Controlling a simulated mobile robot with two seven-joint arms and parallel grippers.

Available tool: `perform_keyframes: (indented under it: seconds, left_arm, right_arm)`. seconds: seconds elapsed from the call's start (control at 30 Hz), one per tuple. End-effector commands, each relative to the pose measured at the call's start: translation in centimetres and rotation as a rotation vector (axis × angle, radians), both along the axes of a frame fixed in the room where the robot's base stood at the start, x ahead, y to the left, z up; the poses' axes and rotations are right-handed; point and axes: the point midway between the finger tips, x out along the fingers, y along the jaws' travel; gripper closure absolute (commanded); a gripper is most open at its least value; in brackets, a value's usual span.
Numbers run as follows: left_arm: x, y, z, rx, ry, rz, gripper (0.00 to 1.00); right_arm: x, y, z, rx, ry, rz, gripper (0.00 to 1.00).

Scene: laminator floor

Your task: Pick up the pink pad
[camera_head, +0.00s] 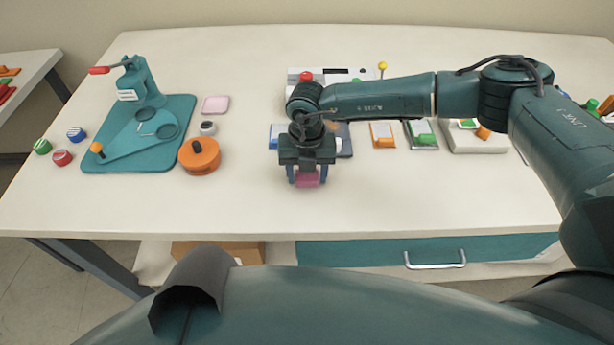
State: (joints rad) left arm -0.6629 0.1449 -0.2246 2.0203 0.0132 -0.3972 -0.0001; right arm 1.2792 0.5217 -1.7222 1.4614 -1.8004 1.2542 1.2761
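A pink pad (307,181) is at the front middle of the white table (400,200), between the fingers of my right gripper (307,174). The gripper points down, and the pad fills the gap between its blue fingers, so it looks shut on the pad. The gripper body hides the pad's upper part. I cannot tell whether the pad touches the table. A second, paler pink square (215,104) lies flat near the teal press, well away from the gripper. My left gripper is not in view.
A teal press (140,90) on a teal base stands at the left, with an orange round container (199,158) beside it. Small coloured round items lie at the far left. The front table is clear.

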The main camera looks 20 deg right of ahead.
Motion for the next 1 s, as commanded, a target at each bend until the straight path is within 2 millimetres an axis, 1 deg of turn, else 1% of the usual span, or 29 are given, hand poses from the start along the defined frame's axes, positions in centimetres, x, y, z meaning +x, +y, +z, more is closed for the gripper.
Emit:
perform_keyframes:
  seconds: [0.03,0.33,0.53,0.6,0.67,0.77,1.0]
  left_arm:
    - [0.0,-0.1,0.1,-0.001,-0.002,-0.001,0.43]
    - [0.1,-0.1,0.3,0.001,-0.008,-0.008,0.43]
    - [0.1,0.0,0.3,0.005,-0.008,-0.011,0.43]
    - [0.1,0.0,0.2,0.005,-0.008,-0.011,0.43]
    - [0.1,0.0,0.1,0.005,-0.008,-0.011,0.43]
    - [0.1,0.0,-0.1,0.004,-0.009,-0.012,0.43]
    - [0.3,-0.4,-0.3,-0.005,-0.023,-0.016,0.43]
  right_arm:
    - [0.0,0.0,0.0,0.000,0.000,0.000,0.51]
    - [0.0,0.0,0.0,0.000,0.000,0.000,0.75]
    - [0.0,0.0,0.1,0.000,-0.001,-0.001,0.75]
    - [0.1,0.0,0.4,0.001,-0.001,-0.001,0.75]
    - [0.1,0.0,1.0,0.000,-0.003,-0.001,0.75]
    - [0.1,0.0,2.6,0.002,-0.005,-0.001,0.75]
    - [0.1,0.0,7.4,0.001,-0.004,0.001,0.75]
